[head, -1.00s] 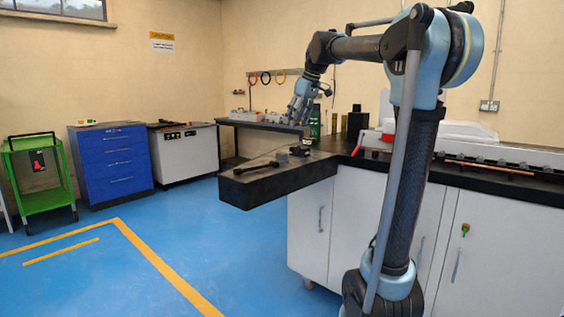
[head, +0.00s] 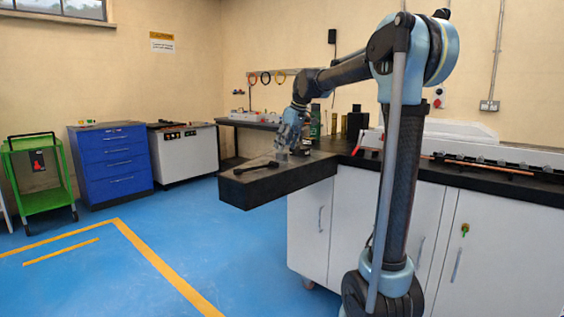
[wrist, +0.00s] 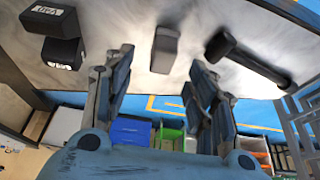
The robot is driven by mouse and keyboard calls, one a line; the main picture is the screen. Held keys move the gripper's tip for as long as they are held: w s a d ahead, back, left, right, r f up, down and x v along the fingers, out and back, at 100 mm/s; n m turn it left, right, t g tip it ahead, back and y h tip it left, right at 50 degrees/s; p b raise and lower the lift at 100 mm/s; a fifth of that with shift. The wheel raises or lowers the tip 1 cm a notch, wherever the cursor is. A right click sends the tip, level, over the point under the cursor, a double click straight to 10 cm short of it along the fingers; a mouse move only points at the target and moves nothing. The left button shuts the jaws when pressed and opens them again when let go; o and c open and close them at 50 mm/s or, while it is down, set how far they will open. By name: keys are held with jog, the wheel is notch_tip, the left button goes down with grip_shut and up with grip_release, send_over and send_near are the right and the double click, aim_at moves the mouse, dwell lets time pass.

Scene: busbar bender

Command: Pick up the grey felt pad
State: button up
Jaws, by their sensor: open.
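A small grey block with rounded edges, which looks like the grey felt pad (wrist: 165,48), lies on the worktop in the wrist view, at upper middle. My gripper (wrist: 160,72) is open, its two fingers spread on either side below the pad in the picture. Nothing is between the fingers. In the head view my gripper (head: 284,148) points down just above the dark bench end. I cannot clearly make out the pad there, as it is small and close to the gripper.
A black mallet-like tool (wrist: 245,56) lies right of the pad in the wrist view, and also shows on the bench in the head view (head: 256,167). Black labelled blocks (wrist: 62,52) lie to the left. A green bottle (head: 315,122) stands behind my gripper.

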aim_at(282, 154)
jog(key=shift+x, duration=2.65)
jog(key=shift+s, duration=0.1)
jog(key=c, duration=1.1)
